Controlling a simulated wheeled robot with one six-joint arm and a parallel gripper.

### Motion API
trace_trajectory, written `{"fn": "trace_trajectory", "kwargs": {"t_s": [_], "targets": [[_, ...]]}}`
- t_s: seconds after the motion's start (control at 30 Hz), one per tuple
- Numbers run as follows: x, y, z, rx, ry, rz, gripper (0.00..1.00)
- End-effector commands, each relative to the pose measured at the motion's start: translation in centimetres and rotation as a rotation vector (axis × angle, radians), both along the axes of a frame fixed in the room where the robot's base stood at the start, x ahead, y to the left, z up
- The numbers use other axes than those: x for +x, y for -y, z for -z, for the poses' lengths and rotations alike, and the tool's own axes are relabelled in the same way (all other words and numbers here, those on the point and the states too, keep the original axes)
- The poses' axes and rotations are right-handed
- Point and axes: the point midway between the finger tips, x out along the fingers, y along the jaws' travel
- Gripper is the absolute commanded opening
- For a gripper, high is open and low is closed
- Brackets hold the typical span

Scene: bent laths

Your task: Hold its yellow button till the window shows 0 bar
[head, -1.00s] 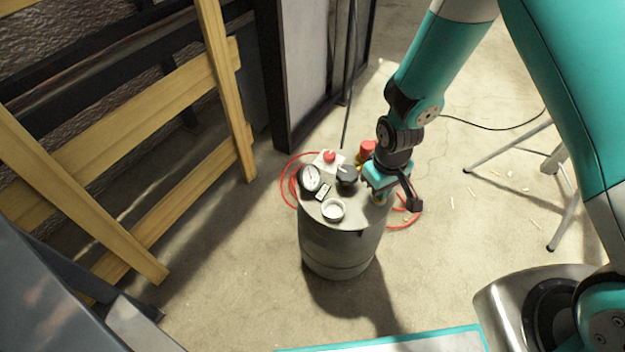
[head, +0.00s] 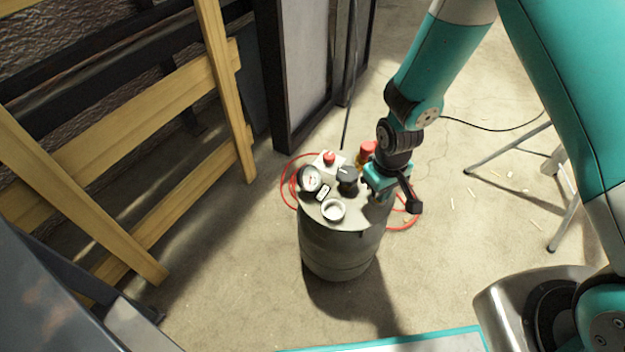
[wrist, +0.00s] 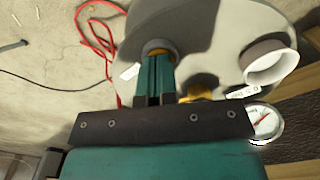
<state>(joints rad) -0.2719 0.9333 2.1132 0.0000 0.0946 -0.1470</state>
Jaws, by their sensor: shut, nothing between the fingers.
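A grey drum (head: 340,245) stands on the floor with its fittings on top. My gripper (wrist: 158,62) is shut and empty, pointing down at the drum top near its right edge in the head view (head: 377,193). Its fingertips are over the yellow button (wrist: 160,43), whose rim shows around them in a grey collar. I cannot tell how far the button is pressed. The small window (head: 323,193) is on the drum top; it also shows in the wrist view (wrist: 243,92), with marks too small to read surely. In the head view the button is hidden by my gripper.
A dial gauge (head: 310,179), a red button on a pale box (head: 329,158), a black knob (head: 347,176), a white-rimmed cup (head: 333,210) and a red-topped fitting (head: 368,149) crowd the drum top. A red hose (head: 286,180) loops behind. A wooden frame (head: 130,105) stands left.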

Motion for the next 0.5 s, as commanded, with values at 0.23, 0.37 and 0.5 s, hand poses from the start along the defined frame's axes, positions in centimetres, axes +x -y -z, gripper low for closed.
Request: {"fn": "trace_trajectory", "kwargs": {"t_s": [0.23, 0.37, 0.5], "targets": [[-0.04, 0.01, 0.03, 0.000, -0.001, 0.000, 0.00], [-0.05, 0.01, 0.03, 0.000, -0.001, 0.000, 0.00], [-0.05, 0.01, -0.34, 0.000, -0.001, 0.000, 0.00]]}}
